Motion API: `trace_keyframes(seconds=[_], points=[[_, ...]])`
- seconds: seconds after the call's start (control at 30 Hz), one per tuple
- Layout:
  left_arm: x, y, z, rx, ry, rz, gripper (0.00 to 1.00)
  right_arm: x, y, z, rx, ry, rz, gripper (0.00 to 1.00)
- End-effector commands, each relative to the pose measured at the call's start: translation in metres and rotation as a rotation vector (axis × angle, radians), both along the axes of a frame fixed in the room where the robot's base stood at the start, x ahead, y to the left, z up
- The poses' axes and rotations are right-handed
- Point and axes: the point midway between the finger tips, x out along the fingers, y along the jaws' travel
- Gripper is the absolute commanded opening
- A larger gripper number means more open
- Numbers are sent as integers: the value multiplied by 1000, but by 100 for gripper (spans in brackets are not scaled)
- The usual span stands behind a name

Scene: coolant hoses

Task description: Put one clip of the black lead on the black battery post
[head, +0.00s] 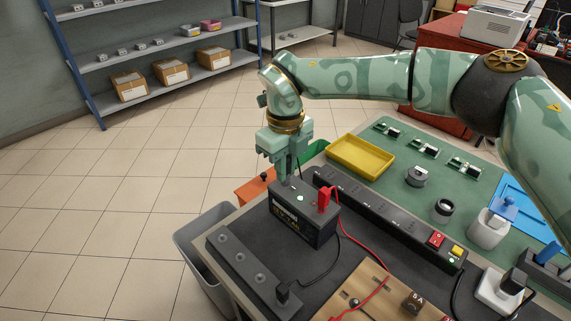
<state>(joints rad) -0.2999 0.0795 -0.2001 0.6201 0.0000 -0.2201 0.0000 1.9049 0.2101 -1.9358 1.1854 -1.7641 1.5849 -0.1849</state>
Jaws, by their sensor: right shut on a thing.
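The black battery (303,222) stands on the dark mat near the table's left edge. My right gripper (289,181) points down at the battery's top, at its back left corner. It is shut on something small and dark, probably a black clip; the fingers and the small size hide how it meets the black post. A red clip (323,199) stands on the right side of the battery top, with a red lead running down from it. Another black clip or plug (283,291) sits by the grey strip, with a black lead (333,267) curving toward the battery. My left gripper is out of view.
A long black power strip (385,222) runs behind and right of the battery. A grey strip with round studs (240,262) lies in front. A wooden board (368,293) is at the front. A yellow tray (360,155) stands farther back, and a grey bin (190,242) is at the left.

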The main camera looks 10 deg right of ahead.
Motion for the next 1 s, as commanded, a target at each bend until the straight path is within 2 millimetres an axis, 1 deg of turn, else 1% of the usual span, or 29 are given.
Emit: trace_keyframes(seconds=[0.07,1.0], points=[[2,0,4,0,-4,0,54,-1,0,3,0,-1,0,0],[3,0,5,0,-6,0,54,0,0,-5,0,-1,0,0]])
